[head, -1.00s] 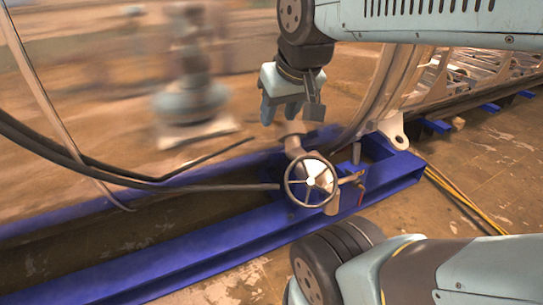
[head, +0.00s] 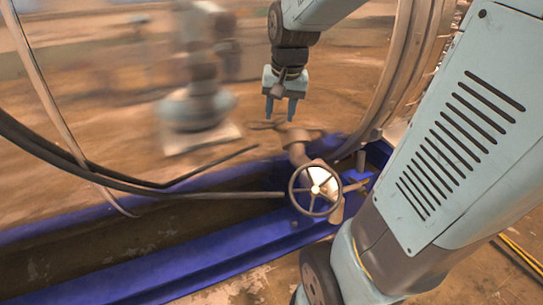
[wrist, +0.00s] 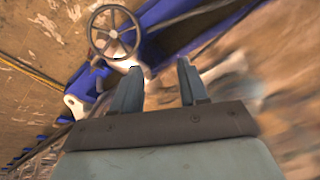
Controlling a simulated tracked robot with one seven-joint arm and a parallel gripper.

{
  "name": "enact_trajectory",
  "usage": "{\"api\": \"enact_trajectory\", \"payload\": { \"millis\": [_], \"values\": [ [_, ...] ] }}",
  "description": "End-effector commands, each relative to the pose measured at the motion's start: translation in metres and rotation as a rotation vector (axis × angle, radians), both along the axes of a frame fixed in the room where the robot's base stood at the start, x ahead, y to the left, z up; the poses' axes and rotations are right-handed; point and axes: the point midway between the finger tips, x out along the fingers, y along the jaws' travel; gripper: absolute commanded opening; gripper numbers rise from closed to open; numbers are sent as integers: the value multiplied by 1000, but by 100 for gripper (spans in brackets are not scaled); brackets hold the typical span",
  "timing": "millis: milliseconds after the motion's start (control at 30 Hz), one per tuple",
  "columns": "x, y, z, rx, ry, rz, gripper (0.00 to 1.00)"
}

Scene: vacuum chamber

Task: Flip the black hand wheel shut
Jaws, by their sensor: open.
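The black hand wheel (head: 315,190) is a spoked ring on a pale valve body above the blue frame, at the centre right of the head view. It also shows at the upper left of the wrist view (wrist: 114,32). My gripper (head: 281,117) hangs with its fingers pointing down, above and a little left of the wheel in the head view. It is open and empty, apart from the wheel. In the wrist view the two fingers (wrist: 160,85) stand apart with nothing between them, and the wheel lies beyond and left of them.
A blue frame (head: 170,265) runs along the floor under the valve. Black cables (head: 120,172) run from the left towards the valve. A small lever (head: 355,186) sits just right of the wheel. A large clear curved wall (head: 398,70) rises behind. Yellow lines (head: 522,262) lie at lower right.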

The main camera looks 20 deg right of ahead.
Motion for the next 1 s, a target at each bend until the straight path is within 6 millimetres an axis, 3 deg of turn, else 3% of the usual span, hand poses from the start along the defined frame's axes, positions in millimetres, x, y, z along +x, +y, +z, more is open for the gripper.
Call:
{"api": "enact_trajectory", "payload": {
  "millis": [200, 500, 800, 1000],
  "values": [
    [46, -30, -38, 39, 82, -167, 43],
    [96, -74, -103, 75, 182, -400, 43],
    [125, -116, -172, 89, 264, -598, 43],
    [131, -129, -193, 91, 285, -657, 43]
  ]
}}
